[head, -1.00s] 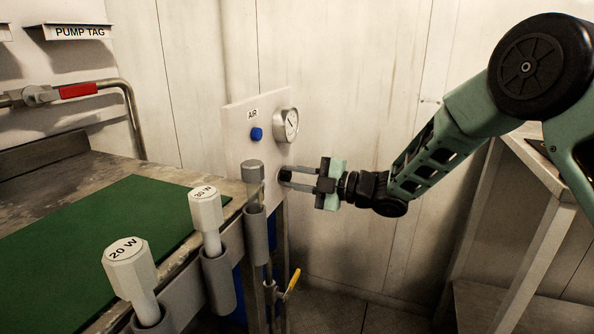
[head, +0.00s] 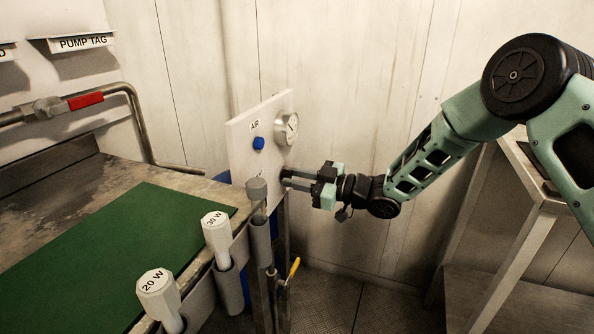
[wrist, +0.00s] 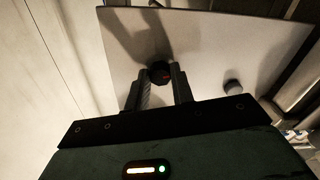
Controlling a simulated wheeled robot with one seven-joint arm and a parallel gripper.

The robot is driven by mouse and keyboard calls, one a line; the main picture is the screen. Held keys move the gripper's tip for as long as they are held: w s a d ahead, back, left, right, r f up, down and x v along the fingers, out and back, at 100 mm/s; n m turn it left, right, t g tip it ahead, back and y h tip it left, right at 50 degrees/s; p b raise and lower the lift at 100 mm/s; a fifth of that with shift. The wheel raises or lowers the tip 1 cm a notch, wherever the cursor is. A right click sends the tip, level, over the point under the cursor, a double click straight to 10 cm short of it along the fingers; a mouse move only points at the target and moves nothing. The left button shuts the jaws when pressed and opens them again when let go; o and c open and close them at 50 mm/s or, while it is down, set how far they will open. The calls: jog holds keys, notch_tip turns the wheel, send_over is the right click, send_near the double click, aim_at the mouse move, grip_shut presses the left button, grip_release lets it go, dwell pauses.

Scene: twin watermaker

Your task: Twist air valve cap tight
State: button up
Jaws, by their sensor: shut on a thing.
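The white air panel (head: 262,120) stands upright behind the bench corner, with an "AIR" label, a blue knob (head: 258,143) and a round gauge (head: 287,129). My gripper (head: 289,179) reaches in from the right, low at the panel's right side. The cap is mostly hidden by the fingers in the head view. I cannot see how far it is screwed on.
A smaller grey knob (wrist: 232,87) sits on the panel beside the cap. Grey-topped and white tools, labelled "30 W" (head: 216,226) and "20 W" (head: 157,283), stand in holders along the bench edge. A yellow-handled valve (head: 294,268) is below. A metal table (head: 520,185) stands right.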

jog(key=shift+f+m+p, duration=0.1)
jog(key=shift+m+p, duration=0.7)
jog(key=shift+m, duration=0.8)
jog(key=o, duration=1)
jog(key=v, duration=1.7)
jog(key=shift+s+d, duration=0.15)
jog(key=shift+d, duration=0.1)
